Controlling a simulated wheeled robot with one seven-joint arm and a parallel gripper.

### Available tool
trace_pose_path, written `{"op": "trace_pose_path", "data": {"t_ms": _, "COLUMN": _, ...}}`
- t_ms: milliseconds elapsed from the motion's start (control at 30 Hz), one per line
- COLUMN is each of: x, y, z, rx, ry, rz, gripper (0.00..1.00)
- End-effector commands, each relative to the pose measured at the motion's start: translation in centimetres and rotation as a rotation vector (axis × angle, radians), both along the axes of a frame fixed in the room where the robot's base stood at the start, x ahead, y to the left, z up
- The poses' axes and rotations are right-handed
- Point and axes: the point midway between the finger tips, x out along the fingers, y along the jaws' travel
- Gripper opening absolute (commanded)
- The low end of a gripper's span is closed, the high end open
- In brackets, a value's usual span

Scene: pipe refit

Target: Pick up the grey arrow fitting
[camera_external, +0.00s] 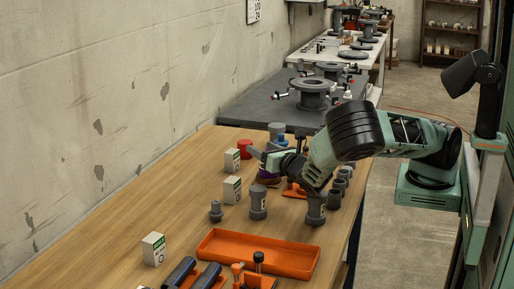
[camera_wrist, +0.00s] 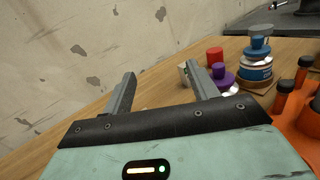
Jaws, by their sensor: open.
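Several grey fittings stand on the wooden table; I cannot tell an arrow on any of them. In the outside view, one taller grey fitting (camera_external: 258,201) with a pale label stands near the middle. A smaller grey fitting (camera_external: 216,211) stands left of it, and a wide grey one (camera_external: 316,207) stands below my arm. My gripper (camera_external: 259,157) is open and empty above the table, its fingers pointing left toward the wall. In the wrist view my gripper (camera_wrist: 160,72) shows spread fingers with nothing held between them.
An orange tray (camera_external: 222,244) lies at the front. White boxes (camera_external: 232,190) stand along the wall side. A dark table (camera_external: 260,112) stands behind.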

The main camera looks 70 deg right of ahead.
Motion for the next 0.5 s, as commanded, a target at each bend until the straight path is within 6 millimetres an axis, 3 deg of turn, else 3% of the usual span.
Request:
{"op": "trace_pose_path", "data": {"t_ms": 33, "x": -0.6, "y": 3.1, "z": -1.5, "rx": -0.017, "ry": 0.025, "rz": 0.07, "gripper": 0.59}}
{"op": "trace_pose_path", "data": {"t_ms": 200, "x": -2.1, "y": 8.9, "z": -3.6, "rx": -0.064, "ry": 0.081, "rz": 0.22, "gripper": 0.59}}
{"op": "trace_pose_path", "data": {"t_ms": 333, "x": -2.8, "y": 10.6, "z": -4.3, "rx": -0.079, "ry": 0.098, "rz": 0.266, "gripper": 0.59}}
{"op": "trace_pose_path", "data": {"t_ms": 500, "x": -2.7, "y": 10.5, "z": -5.7, "rx": -0.08, "ry": 0.1, "rz": 0.265, "gripper": 0.59}}
